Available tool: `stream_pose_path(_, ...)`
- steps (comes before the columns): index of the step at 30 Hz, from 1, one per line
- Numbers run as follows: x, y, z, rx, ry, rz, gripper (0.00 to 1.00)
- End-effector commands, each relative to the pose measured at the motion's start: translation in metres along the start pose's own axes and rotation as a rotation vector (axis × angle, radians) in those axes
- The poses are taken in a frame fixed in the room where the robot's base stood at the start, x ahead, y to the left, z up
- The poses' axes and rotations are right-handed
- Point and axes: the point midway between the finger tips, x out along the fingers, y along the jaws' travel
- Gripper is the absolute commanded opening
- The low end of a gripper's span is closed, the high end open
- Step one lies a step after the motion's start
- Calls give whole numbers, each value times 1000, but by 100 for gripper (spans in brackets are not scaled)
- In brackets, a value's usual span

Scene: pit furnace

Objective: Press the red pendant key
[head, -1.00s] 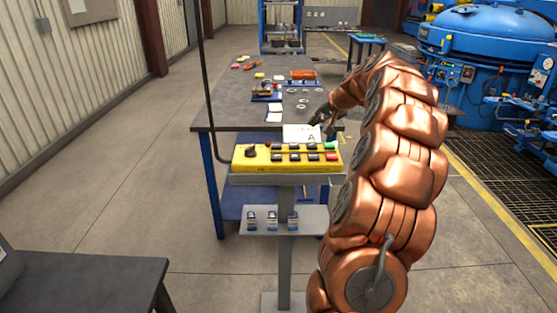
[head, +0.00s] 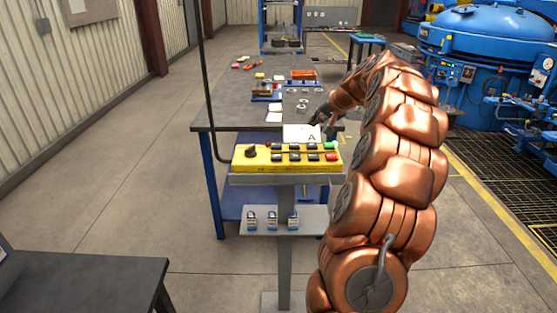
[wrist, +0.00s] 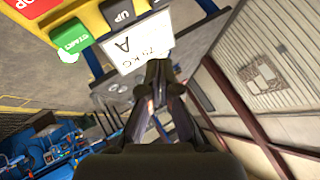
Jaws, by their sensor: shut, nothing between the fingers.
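The yellow pendant box (head: 241,160) sits on a grey stand in front of the workbench. Its red key (head: 332,157) is at the right end of the front row, below a green key (head: 331,146). In the wrist view the red key (wrist: 32,5) is cut by the top left corner, beside the green key (wrist: 70,39). My gripper (head: 317,122) is shut and empty, at the back right of the pendant near a white card (head: 297,133) marked A. In the wrist view the fingertips (wrist: 158,70) overlap the card's edge; contact cannot be told.
The dark workbench (head: 230,112) behind holds small parts and an orange tray (head: 303,75). Several padlocks (head: 272,219) stand on a shelf below the pendant. A black cable (head: 205,90) hangs at left. A blue furnace (head: 485,40) stands at right.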

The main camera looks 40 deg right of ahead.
Motion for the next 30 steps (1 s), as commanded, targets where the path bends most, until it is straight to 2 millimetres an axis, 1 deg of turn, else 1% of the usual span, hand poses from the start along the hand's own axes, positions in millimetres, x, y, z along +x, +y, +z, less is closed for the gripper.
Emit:
stream_pose_path(4,0,0,0,0,0,0,0)
stream_pose_path(6,0,-4,3,-4,-6,-2,0)
stream_pose_path(8,1,-12,10,-13,-21,-6,0)
stream_pose_path(11,4,-36,32,-41,-68,-16,0)
stream_pose_path(14,4,-71,66,-87,-134,-28,0)
stream_pose_path(15,4,-85,84,-108,-169,-31,0)
stream_pose_path(17,2,-105,111,-143,-216,-33,0)
stream_pose_path(18,-1,-118,130,-166,-249,-35,0)
stream_pose_path(20,-5,-134,160,-200,-299,-32,0)
stream_pose_path(21,-9,-144,180,-225,-331,-29,0)
stream_pose_path(23,-16,-157,211,-263,-383,-22,0)
stream_pose_path(24,-21,-164,232,-288,-415,-15,0)
stream_pose_path(25,-26,-168,248,-307,-441,-10,0)
stream_pose_path(26,-31,-172,265,-326,-466,-4,0)
stream_pose_path(27,-37,-175,285,-354,-498,7,0)
stream_pose_path(29,-49,-178,316,-393,-545,25,0)
stream_pose_path(30,-56,-178,336,-417,-573,38,0)
